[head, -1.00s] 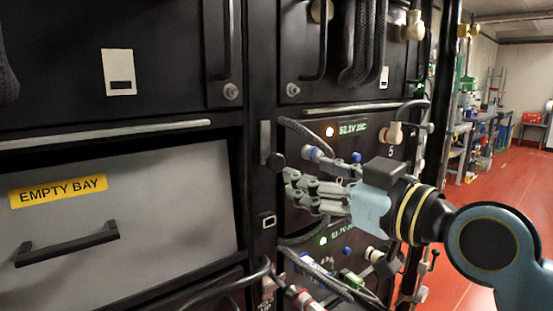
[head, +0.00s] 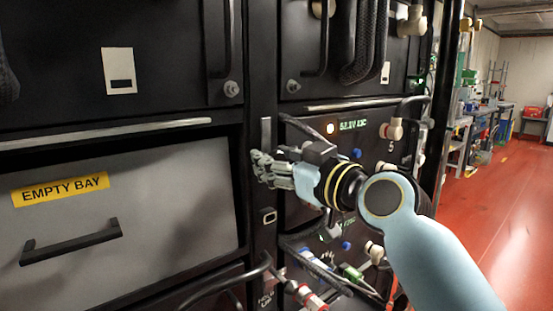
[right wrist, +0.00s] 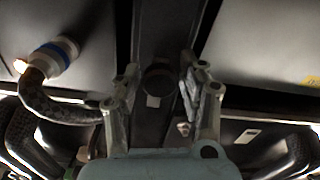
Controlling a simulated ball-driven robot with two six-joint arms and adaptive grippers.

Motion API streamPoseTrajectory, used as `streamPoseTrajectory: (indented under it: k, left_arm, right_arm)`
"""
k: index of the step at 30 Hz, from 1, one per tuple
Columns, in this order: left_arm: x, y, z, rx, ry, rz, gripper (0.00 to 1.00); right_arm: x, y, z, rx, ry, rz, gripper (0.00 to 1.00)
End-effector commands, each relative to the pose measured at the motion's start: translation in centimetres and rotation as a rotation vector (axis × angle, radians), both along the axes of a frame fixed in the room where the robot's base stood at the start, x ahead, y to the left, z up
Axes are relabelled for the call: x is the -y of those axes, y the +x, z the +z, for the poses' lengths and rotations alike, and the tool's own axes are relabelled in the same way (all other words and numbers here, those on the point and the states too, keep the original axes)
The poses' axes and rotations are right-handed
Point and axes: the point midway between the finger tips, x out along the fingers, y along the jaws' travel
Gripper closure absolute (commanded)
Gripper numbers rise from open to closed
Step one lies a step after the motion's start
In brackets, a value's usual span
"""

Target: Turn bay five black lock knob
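The black lock knob (right wrist: 158,79) is a round dark knob on the black post between the bays. In the right wrist view it lies between the two fingers of my right gripper (right wrist: 160,68), which stand apart with gaps on both sides. In the head view my right gripper (head: 258,166) is at the post and hides the knob. The bay marked 5 (head: 391,146), with a green display (head: 353,125), is right of the post; my gripper and arm cover part of its front. My left gripper is not in view.
Left of the post is a grey panel labelled EMPTY BAY (head: 60,189) with a black handle (head: 72,241). A dark cable with a blue-ringed connector (right wrist: 52,56) is close to the left finger in the wrist view. More cables (head: 330,275) hang below. The red floor (head: 500,210) at right is clear.

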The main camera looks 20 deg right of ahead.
Motion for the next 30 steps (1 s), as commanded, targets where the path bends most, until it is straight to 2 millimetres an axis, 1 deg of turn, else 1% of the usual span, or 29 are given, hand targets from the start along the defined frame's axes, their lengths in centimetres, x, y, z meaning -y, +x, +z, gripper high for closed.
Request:
streamPoseTrajectory:
  k: [1,6,9,16,20,26,30]
  left_arm:
    - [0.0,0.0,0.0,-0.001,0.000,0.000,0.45]
    - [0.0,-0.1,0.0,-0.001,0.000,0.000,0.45]
    - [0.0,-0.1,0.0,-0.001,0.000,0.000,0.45]
    - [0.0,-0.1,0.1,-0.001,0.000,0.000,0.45]
    - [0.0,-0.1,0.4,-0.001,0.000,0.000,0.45]
    - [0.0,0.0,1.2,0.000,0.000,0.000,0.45]
    - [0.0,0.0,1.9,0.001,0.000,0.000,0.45]
  right_arm:
    - [0.0,0.0,0.0,0.000,0.000,0.000,0.67]
    - [0.0,0.0,0.0,0.000,0.000,0.000,0.89]
    - [0.0,0.0,0.0,0.000,0.000,0.000,1.00]
    - [0.0,0.0,0.0,-0.005,0.015,0.000,1.00]
    - [0.0,0.0,0.1,-0.021,0.054,0.001,1.00]
    - [0.0,0.0,0.2,-0.062,0.172,0.000,1.00]
    - [0.1,0.0,0.2,-0.106,0.288,0.001,1.00]
